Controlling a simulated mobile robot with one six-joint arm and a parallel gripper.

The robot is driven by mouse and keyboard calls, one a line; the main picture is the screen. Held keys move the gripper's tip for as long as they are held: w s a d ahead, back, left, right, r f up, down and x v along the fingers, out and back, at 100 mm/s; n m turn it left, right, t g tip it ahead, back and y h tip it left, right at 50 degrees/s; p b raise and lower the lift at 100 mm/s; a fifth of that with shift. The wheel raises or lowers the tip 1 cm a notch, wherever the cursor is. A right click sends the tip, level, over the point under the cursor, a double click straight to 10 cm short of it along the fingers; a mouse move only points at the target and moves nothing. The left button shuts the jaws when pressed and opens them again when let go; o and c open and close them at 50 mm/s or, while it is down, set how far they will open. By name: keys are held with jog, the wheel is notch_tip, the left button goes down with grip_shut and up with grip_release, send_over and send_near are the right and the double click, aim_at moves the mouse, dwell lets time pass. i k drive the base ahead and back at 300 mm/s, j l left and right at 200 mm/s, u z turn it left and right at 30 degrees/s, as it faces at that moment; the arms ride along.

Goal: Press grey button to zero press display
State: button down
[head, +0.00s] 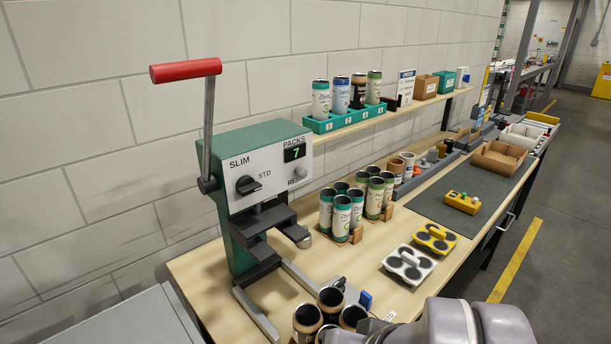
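The press (262,190) is green with a light front panel and stands at the near left end of the bench. Its display (294,153), under the word PACKS, shows a green 7. The small round grey button (299,172) is below the display, beside a reset label. A black knob (247,186) sits to the left, between SLIM and STD marks. The lever with its red handle (186,70) stands raised. My arm enters at the bottom right, well below the button. A dark part near its end (372,326) shows by the cans, but no fingers can be made out.
Dark cans (308,318) stand at the front edge of view below the press. Printed cans (342,217) stand in groups right of it. White (409,264) and yellow (435,237) can carriers lie on the bench. A shelf (400,110) holds sample cans in a green rack.

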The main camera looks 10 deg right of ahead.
aim_at(302, 173)
jog(key=j+z, duration=0.15)
jog(key=z, duration=0.3)
jog(key=j+z, duration=0.15)
jog(key=z, duration=0.3)
jog(key=k+j+z, duration=0.1)
jog(key=z, duration=0.35)
jog(key=j+z, duration=0.15)
jog(key=z, duration=0.3)
jog(key=k+l, duration=0.05)
